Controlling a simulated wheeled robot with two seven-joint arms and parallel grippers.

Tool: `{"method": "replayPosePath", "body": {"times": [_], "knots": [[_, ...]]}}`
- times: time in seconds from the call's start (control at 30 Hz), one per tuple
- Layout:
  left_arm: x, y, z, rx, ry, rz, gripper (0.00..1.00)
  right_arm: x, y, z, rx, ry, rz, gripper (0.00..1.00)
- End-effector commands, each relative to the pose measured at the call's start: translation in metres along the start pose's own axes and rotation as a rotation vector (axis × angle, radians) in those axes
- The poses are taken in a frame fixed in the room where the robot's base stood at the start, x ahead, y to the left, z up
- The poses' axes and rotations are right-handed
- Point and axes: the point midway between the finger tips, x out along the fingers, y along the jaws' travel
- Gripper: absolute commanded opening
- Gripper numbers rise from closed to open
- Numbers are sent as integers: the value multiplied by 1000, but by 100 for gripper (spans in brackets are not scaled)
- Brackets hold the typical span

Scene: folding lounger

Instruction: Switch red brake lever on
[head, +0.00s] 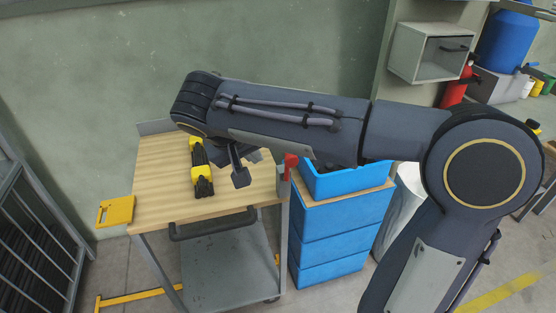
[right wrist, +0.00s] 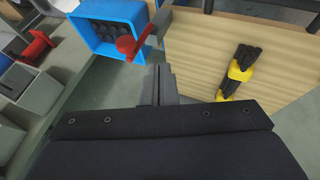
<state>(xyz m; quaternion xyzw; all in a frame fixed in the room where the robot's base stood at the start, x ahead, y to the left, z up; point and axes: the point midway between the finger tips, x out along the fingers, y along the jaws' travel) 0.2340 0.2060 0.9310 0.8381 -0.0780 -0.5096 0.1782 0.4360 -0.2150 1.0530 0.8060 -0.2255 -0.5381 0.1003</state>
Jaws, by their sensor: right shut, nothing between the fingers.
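The red brake lever (head: 290,162) stands at the right edge of the wood-topped cart (head: 160,175), on a grey post. In the right wrist view the red lever (right wrist: 127,46) sits left of the gripper's fingertips, between the cart top and a blue crate. My right gripper (head: 240,176) hangs over the cart top, left of the lever in the head view. Its fingers (right wrist: 159,72) are together and empty, apart from the lever. My right forearm passes above the lever. My left gripper is not in view.
A yellow-and-black tool (head: 202,178) lies on the cart top. Blue crates (head: 330,240) stand stacked right of the cart, close to the lever. A dark metal rack (head: 35,230) is at the left. A yellow plate (head: 115,211) sits at the cart's left side.

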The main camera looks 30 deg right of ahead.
Motion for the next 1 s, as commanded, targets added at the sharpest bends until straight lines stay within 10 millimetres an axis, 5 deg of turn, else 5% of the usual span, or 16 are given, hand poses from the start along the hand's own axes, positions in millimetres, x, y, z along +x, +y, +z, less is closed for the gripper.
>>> {"method": "replayPosePath", "body": {"times": [0.27,0.53,1.0], "knots": [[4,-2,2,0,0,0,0,59,3,1,1,-4,2,0],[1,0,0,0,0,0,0,75,30,2,1,0,1,0],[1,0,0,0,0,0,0,77,33,2,1,0,-2,0]]}}
